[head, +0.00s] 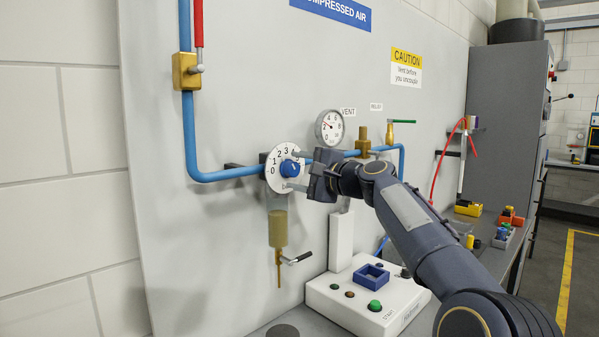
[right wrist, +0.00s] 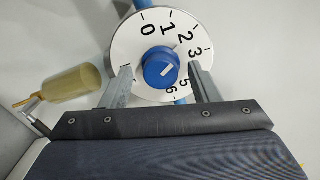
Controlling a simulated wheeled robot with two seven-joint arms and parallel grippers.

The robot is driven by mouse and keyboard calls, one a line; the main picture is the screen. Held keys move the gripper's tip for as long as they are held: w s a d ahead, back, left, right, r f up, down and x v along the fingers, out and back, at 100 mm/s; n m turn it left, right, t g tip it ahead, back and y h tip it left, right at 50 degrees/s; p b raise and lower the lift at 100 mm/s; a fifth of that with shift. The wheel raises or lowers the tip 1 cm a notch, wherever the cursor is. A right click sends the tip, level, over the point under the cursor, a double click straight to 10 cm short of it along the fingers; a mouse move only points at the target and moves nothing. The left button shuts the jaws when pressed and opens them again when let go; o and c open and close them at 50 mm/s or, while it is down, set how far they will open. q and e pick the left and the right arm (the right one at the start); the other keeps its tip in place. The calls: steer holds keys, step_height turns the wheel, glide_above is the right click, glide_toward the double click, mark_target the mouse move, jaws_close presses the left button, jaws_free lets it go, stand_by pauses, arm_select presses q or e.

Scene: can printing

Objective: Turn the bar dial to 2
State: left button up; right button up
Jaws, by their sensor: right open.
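The bar dial (head: 280,183) is a white numbered disc on the grey wall panel, with a round blue knob (head: 289,168) at its centre. In the right wrist view the dial (right wrist: 125,42) shows 0, 1, 2 and 3 along its top and right, and the knob (right wrist: 158,62) carries a short white mark. The mark seems to slant toward the side of 2 and 3, but I cannot read its exact setting. My right gripper (head: 300,171) is open in front of the dial. In the wrist view its fingers (right wrist: 161,76) lie on either side of the knob, with gaps. My left gripper is not in view.
A blue pipe (head: 187,140) runs behind the dial. A yellowish filter bowl (head: 278,228) hangs below it. A round gauge (head: 329,128) and brass fittings (head: 363,142) sit to the right. A white control box (head: 350,310) with buttons stands on the bench below.

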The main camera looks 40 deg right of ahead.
steer(key=s+b, duration=0.3)
steer(key=s, duration=0.5)
steer(key=shift+d, duration=0.35)
steer(key=shift+w+r, duration=0.1)
